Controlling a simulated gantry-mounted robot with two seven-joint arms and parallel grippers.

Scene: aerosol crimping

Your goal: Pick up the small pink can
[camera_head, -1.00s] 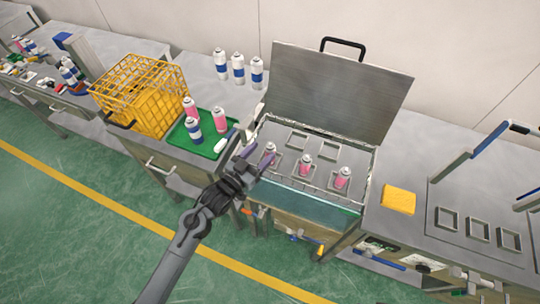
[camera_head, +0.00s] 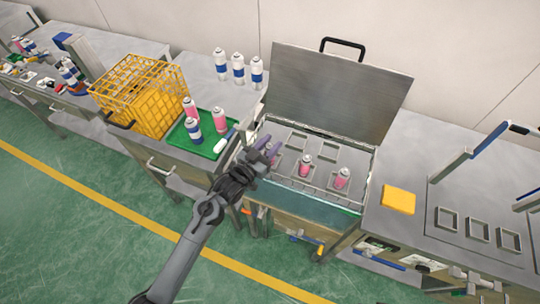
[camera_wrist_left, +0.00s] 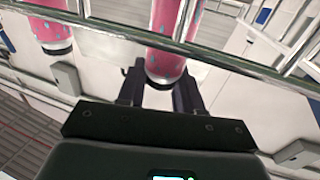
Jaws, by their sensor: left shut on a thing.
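Small pink cans stand in a row in the open metal basin. The leftmost pink can (camera_wrist_left: 166,62) shows between my fingers in the left wrist view, pink with teal spots and a dark base end. My left gripper (camera_head: 269,152) is shut on it, and in the head view the fingers hide most of it. The middle pink can (camera_head: 305,167) and the right pink can (camera_head: 342,179) stand free in their square holders. My right gripper is not in view.
A metal rail (camera_wrist_left: 105,28) crosses close to my left fingers. The basin's raised lid (camera_head: 340,95) stands behind. A green tray (camera_head: 205,146) with larger cans and a yellow crate (camera_head: 140,95) are left. A yellow block (camera_head: 398,199) lies right.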

